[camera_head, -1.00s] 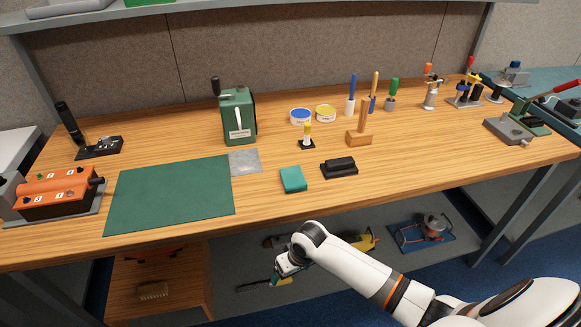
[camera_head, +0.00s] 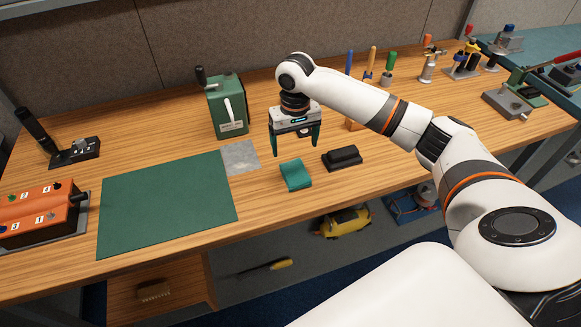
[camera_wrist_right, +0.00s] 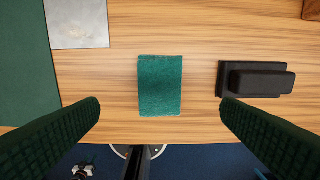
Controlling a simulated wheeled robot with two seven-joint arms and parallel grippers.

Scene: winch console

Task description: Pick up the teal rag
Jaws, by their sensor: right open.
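The teal rag (camera_head: 295,175) lies on the wooden bench near its front edge, a small folded piece. In the right wrist view the rag (camera_wrist_right: 160,85) lies flat between the lines of the two fingers. My right gripper (camera_head: 295,150) hangs above and just behind the rag in the head view, fingers pointing down, apart from it. In the right wrist view its two dark green fingers (camera_wrist_right: 160,118) are wide apart with nothing between them. My left gripper is not in view.
A black block (camera_head: 342,158) lies close to the right of the rag. A grey metal sheet (camera_head: 240,157) and a green mat (camera_head: 165,202) lie to the left. A green winch box (camera_head: 227,105) stands behind. The bench's front edge (camera_wrist_right: 200,138) is close to the rag.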

